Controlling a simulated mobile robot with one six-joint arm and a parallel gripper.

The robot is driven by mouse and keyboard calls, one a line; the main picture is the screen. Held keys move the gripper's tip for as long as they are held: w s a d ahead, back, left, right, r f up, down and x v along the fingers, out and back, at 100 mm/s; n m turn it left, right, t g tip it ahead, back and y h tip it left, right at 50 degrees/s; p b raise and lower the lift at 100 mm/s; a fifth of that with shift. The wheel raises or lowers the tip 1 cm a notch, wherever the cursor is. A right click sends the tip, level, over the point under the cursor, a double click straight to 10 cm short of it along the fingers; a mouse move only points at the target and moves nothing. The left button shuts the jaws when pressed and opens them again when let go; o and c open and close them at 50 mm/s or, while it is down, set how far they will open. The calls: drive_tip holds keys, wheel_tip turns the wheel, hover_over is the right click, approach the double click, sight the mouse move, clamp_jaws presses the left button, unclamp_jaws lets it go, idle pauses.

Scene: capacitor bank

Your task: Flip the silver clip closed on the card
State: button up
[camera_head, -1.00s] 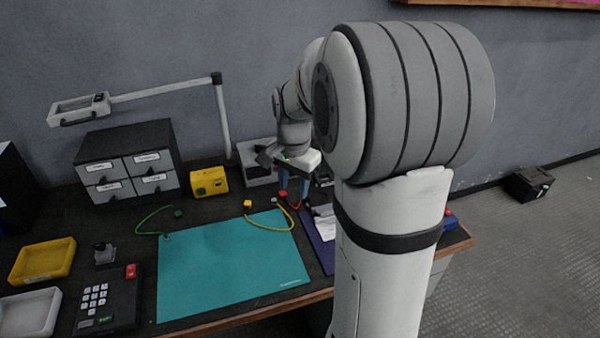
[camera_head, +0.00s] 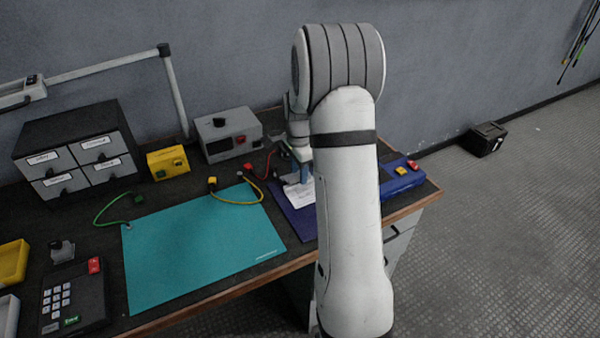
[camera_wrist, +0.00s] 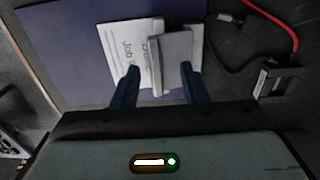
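The white card (camera_wrist: 125,42) lies on the dark blue board (camera_wrist: 60,45) in the wrist view, with printed words partly readable. The silver clip (camera_wrist: 177,48) is at the card's right side: a flat grey plate with a raised bar along its left edge. My gripper (camera_wrist: 157,70) has its two dark fingers apart, one to each side of the clip's near part. I cannot tell whether they touch it. In the head view my gripper (camera_head: 301,174) is low over the board (camera_head: 297,226), beside the card (camera_head: 299,195). The clip is not clearly visible there.
A red cable (camera_head: 267,165) and a grey box (camera_head: 229,135) are behind the board. A teal mat (camera_head: 195,245) lies to the left, with a yellow cable (camera_head: 238,201) on it. A black connector (camera_wrist: 279,78) is right of my fingers.

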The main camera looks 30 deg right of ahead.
drive_tip(key=shift+f, duration=0.35)
drive_tip(key=shift+c, duration=0.4)
clamp_jaws()
